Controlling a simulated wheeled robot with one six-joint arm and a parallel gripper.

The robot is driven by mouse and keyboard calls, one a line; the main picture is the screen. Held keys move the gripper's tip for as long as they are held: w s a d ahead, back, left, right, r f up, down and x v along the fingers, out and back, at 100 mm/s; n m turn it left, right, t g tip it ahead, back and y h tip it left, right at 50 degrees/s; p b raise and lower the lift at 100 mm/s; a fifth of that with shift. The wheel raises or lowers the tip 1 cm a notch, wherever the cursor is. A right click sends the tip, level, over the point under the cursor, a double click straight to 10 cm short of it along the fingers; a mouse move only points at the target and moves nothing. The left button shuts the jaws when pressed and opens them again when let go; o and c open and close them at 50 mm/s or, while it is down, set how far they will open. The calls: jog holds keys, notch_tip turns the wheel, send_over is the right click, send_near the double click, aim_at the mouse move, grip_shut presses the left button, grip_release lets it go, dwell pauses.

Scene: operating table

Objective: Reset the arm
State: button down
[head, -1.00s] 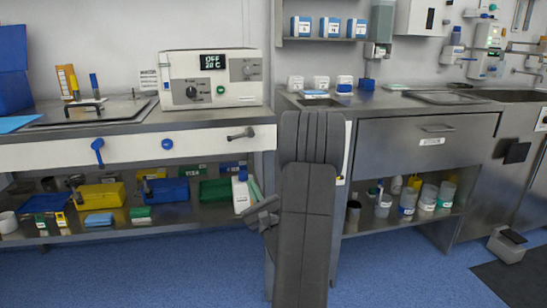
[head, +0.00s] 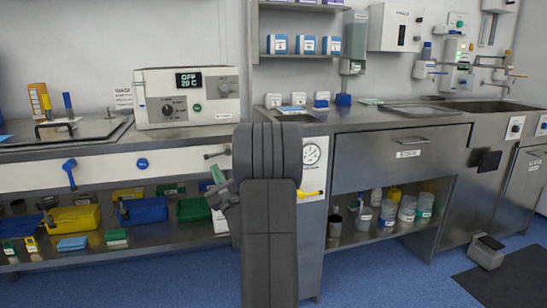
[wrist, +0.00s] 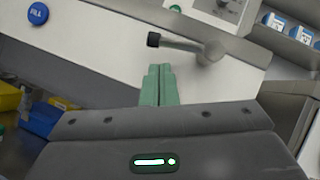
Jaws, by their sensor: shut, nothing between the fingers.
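My arm stands dark grey and folded in the middle of the head view. My gripper (head: 217,178) shows at its left side, small and partly hidden by the arm. In the wrist view its two green fingers (wrist: 158,85) are together, with nothing between them. They point towards a white panel with a dark-tipped lever handle (wrist: 178,43), which lies just beyond the fingertips in the picture. I cannot tell the gap between them.
The left counter carries a white box with a display (head: 187,97); coloured bins (head: 76,218) sit on the shelf below. A steel cabinet (head: 400,155) with jars beneath stands to the right. A grey pedal (head: 486,252) is on the blue floor (head: 385,280).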

jog(key=shift+a+r+p, duration=0.3)
jog(key=shift+r+p, duration=0.05)
jog(key=shift+r, duration=0.35)
